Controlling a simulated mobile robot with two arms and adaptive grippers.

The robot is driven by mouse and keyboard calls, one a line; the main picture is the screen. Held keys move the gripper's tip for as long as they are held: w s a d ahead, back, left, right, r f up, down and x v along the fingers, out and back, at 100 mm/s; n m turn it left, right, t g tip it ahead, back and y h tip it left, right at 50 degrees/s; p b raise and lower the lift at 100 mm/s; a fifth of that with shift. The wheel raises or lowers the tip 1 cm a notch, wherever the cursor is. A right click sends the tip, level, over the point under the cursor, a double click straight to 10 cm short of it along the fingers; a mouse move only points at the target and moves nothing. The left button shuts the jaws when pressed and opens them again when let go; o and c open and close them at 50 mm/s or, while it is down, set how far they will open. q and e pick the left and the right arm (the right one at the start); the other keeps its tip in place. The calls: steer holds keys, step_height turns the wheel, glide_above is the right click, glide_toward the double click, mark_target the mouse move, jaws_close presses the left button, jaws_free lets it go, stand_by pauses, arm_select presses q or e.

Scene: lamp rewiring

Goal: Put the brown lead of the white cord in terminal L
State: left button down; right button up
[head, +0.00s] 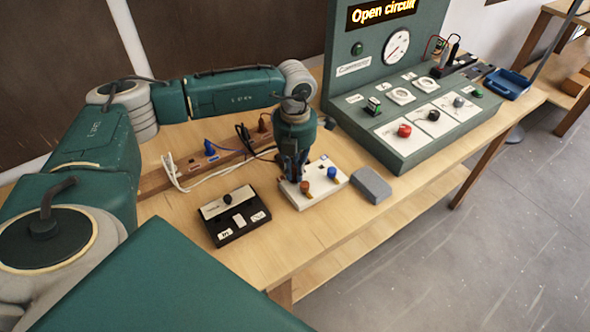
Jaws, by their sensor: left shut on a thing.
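My left gripper (291,178) points down at the left part of a white terminal block (322,190). It is shut on the lead end of the white cord; the held brown lead is mostly hidden between the fingers. The white cord (208,178) runs from the gripper's side to the left along the table. The block has a brown knob (305,187), close right of the fingers, and a blue knob (332,173). I cannot read which terminal is marked L, nor tell whether the lead touches it. My right gripper is out of view.
A black switch box (236,222) stands front left of the block and a grey block (371,186) to its right. A wooden rail (160,182) with cords and plugs lies behind. The green test panel (400,160) reads "Open circuit". Bare table shows in front.

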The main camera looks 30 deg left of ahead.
mark_target(295, 168)
arm_select(q)
steer(key=shift+f, duration=0.25)
steer(key=c, duration=1.7)
jaws_free()
step_height(295, 168, up, 12)
steer(key=shift+r, duration=0.1)
